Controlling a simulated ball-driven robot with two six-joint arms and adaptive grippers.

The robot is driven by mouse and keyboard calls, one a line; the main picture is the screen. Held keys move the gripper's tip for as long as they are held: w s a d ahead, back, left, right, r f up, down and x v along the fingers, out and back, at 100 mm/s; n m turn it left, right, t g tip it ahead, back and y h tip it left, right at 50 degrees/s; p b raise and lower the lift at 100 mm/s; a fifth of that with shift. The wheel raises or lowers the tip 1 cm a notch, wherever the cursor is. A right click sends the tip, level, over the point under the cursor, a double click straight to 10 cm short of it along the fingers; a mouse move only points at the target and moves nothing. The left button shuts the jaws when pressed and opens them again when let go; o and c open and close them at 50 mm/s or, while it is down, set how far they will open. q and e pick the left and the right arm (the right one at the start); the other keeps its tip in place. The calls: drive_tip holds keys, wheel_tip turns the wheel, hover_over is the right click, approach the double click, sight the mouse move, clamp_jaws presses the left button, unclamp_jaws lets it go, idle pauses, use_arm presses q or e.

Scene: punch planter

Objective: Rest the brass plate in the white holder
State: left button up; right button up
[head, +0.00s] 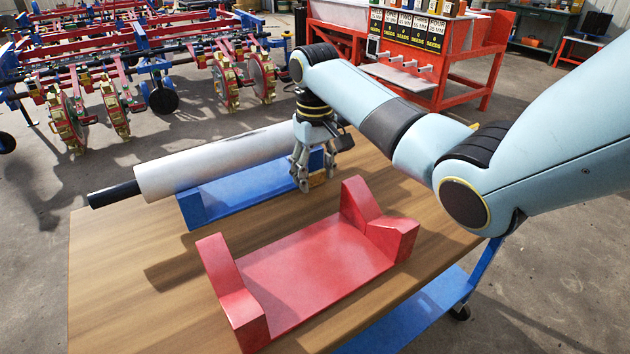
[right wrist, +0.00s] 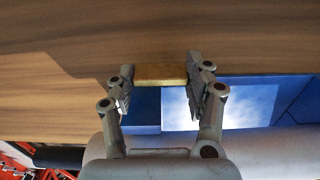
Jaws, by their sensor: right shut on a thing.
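My right gripper (head: 304,182) is above the table, at the right end of the blue holder. Its fingers are shut on a small brass-coloured plate (right wrist: 160,75), whose face shows between the fingertips in the right wrist view. In the head view only a bit of the plate (head: 318,180) shows behind the fingers. I cannot tell whether it touches the blue holder (head: 238,194) or the table. I see no holder that is clearly white. My left gripper is not in view.
An empty red holder (head: 310,270) with notched end walls stands on the wooden table (head: 125,285), in front of the blue one. Bare table lies at the left. A red and blue machine (head: 130,75) and a red stand (head: 465,70) are beyond on the floor.

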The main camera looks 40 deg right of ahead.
drive_tip(key=shift+f, duration=0.6)
drive_tip(key=shift+f, duration=0.1)
drive_tip(key=o, duration=1.2)
drive_tip(key=shift+o, duration=0.2)
